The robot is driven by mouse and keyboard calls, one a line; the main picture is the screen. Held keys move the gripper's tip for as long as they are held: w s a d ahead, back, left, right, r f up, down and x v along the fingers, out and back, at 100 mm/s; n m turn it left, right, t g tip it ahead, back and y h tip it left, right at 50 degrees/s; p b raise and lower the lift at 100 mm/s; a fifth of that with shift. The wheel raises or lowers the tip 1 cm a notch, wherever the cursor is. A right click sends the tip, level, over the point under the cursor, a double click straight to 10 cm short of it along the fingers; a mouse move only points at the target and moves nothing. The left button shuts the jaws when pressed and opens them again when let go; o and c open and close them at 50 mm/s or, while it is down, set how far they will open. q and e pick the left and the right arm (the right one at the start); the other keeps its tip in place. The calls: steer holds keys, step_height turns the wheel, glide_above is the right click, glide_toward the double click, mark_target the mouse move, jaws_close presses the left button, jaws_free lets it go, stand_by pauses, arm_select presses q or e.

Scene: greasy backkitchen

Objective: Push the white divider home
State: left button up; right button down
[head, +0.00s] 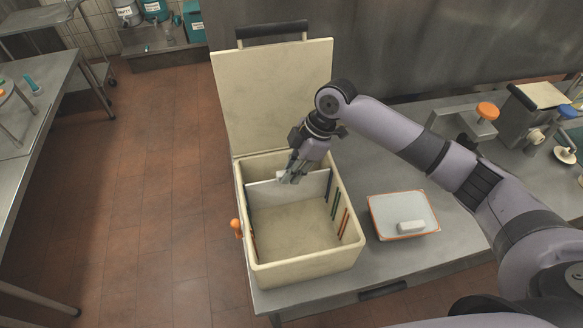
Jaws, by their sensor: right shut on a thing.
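The white divider (262,194) stands across the inside of the cream box (306,272), toward its back wall. My right gripper (289,178) reaches into the open box from above and is shut on the divider's upper edge, covering part of it. The divider looks about upright. I cannot tell whether its lower edge touches the box floor. Coloured slot marks, dark, green and orange, run along the right inner wall (337,205); the divider's right end is near the rearmost dark one. My left gripper is not in view.
The box's lid (273,95) stands open behind it. An orange knob (236,225) is on the box's left side. A shallow orange-rimmed tray (383,226) with a white block (411,227) lies to the right on the steel table (310,302). Equipment stands at the far right.

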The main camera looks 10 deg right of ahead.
steer(key=shift+f+b, duration=0.65)
steer(key=shift+f, duration=0.95)
steer(key=c, duration=1.4)
jaws_free()
steer(key=shift+c, duration=0.2)
steer(key=v, duration=1.2)
